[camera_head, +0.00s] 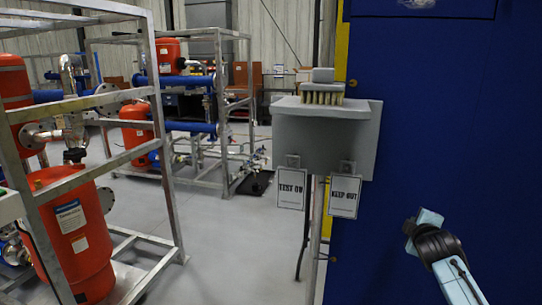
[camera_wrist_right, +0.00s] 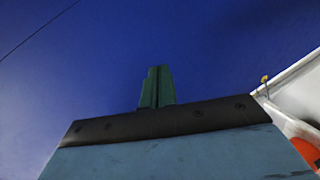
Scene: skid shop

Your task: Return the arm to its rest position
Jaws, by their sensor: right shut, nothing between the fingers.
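My right arm comes in at the lower right of the head view, with a pale blue link and a black joint. My right gripper (camera_head: 424,224) is raised in front of the blue panel, apart from the grey shelf to its left. In the right wrist view its two dark green fingers (camera_wrist_right: 157,87) are pressed together with nothing between them. My left gripper is not in view.
A blue panel (camera_head: 440,130) fills the right. Metal skid frames with red tanks (camera_head: 75,235) stand left. Grey floor (camera_head: 235,240) between is clear.

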